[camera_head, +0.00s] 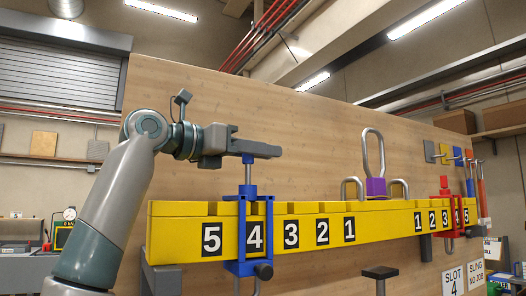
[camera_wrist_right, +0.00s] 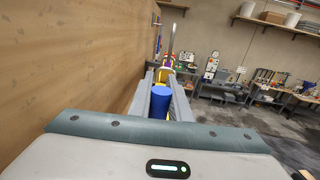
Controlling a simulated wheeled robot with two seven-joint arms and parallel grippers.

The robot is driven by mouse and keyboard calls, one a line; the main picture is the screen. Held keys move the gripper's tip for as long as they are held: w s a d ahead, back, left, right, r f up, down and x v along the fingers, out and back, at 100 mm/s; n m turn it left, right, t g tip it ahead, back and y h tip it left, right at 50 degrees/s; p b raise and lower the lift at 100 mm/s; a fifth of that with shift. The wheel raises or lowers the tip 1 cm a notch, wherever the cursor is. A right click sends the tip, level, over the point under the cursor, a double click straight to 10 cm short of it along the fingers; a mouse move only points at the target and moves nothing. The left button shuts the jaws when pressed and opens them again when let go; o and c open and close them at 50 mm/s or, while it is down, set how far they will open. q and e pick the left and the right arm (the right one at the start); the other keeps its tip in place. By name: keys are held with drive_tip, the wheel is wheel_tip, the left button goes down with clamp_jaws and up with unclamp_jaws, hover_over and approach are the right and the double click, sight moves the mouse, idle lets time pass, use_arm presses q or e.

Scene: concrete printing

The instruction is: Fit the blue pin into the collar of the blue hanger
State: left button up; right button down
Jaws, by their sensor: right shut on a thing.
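My right gripper (camera_head: 262,151) reaches in from the left of the head view, above the yellow beam. It is shut on the blue pin, whose blue head (camera_head: 248,159) shows under the fingers; the head also shows between the fingers in the right wrist view (camera_wrist_right: 160,102). The pin's grey shank (camera_head: 248,174) points straight down over the collar (camera_head: 248,190) of the blue hanger. The shank's lower end meets the collar top; how deep it sits is unclear. The blue hanger (camera_head: 229,237) hangs around the beam at the left-hand 4. My left gripper is out of view.
The yellow beam (camera_head: 380,228) carries a purple block (camera_head: 376,187) with a tall shackle at its middle. A red hanger (camera_head: 445,217) is at the right-hand end. A wooden panel (camera_head: 300,120) stands behind. Space above the beam between hanger and block is free.

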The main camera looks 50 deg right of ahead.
drive_tip(key=shift+f+b, duration=0.95)
drive_tip(key=shift+f, duration=0.45)
drive_tip(key=shift+d+f, duration=0.15)
drive_tip(key=shift+f, duration=0.15)
drive_tip(key=shift+d+f+b, duration=0.15)
drive_tip(key=shift+f+b, duration=0.5)
drive_tip(key=shift+f, duration=0.1)
drive_tip(key=shift+s, duration=0.1)
drive_tip(key=shift+s+r+p, duration=0.1)
drive_tip(key=shift+r+p, duration=0.3)
drive_tip(key=shift+r, duration=0.25)
drive_tip(key=shift+r+p, duration=0.5)
drive_tip(key=shift+r, duration=0.15)
drive_tip(key=shift+w+a+r+p, duration=0.1)
drive_tip(key=shift+a+r+p, duration=0.05)
drive_tip(key=shift+r+p, duration=0.85)
drive_tip(key=shift+w+a+r+p, duration=0.15)
drive_tip(key=shift+r+p, duration=0.6)
drive_tip(key=shift+r, duration=0.4)
